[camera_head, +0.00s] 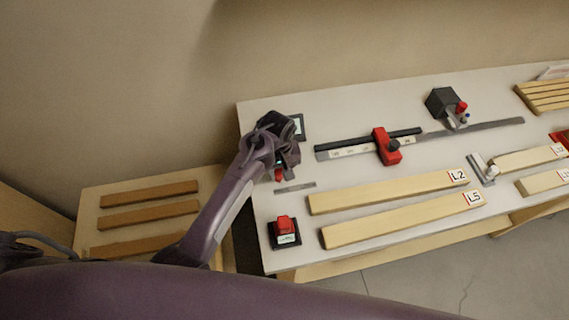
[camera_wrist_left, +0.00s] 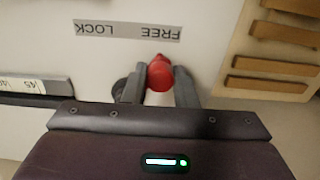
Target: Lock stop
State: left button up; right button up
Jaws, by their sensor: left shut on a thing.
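My left gripper (camera_head: 279,168) is at the left end of the bench, shut on a red knob (camera_wrist_left: 160,74). The knob sits between its two fingers in the wrist view, and a bit of red shows under the gripper in the head view. A grey label strip (camera_wrist_left: 127,30) reading FREE and LOCK, upside down in the wrist view, lies beside the knob; it also shows in the head view (camera_head: 295,187). A dark round part shows beside one finger, mostly hidden. A red stop block (camera_head: 386,146) sits on the ruled rail (camera_head: 340,151).
A red button on a dark base (camera_head: 285,233) is at the front left. Light boards labelled L2 (camera_head: 390,192) and L5 (camera_head: 400,218) lie along the bench. A dark block device (camera_head: 441,102) stands behind. A low rack with brown slats (camera_head: 150,215) is at left.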

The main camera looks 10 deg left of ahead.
pick_arm(q)
jog(key=shift+s+d, duration=0.1)
jog(key=shift+d, duration=1.1)
jog(key=shift+w+d, duration=0.25)
jog(key=shift+d, duration=0.7)
